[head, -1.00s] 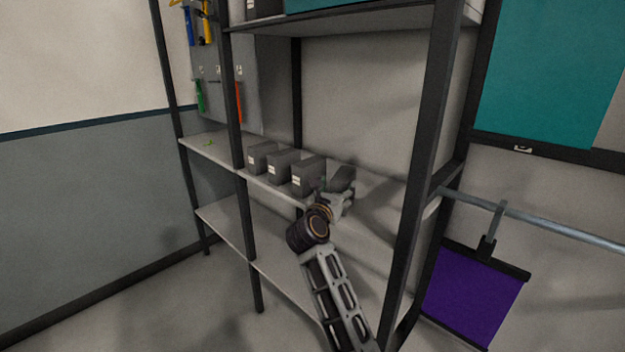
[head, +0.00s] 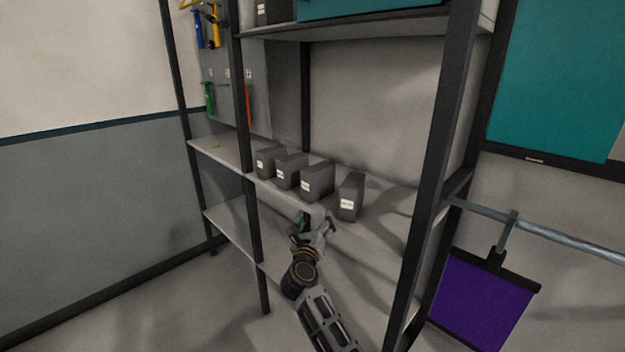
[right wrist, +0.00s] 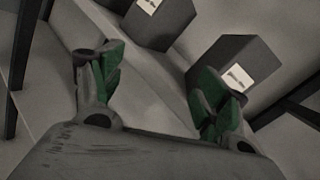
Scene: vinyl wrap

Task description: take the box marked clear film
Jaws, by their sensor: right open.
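Several dark grey boxes with small white labels stand in a row on the middle shelf: a far-left box (head: 268,160), a second box (head: 290,170), a third box (head: 318,180) and a right-end box (head: 351,196). The label print is too small to read, so I cannot tell which says clear film. My right gripper (head: 316,222) is open and empty, in front of the shelf edge and just below the third and right-end boxes. In the right wrist view its green-padded fingers (right wrist: 160,75) are spread, with two labelled boxes beyond them. My left gripper is out of view.
The middle shelf (head: 385,205) is bare right of the boxes. A dark upright post (head: 437,165) stands at its right. A rail with a hanging purple sheet (head: 480,300) is further right. Tools hang on a panel (head: 228,95) at the left.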

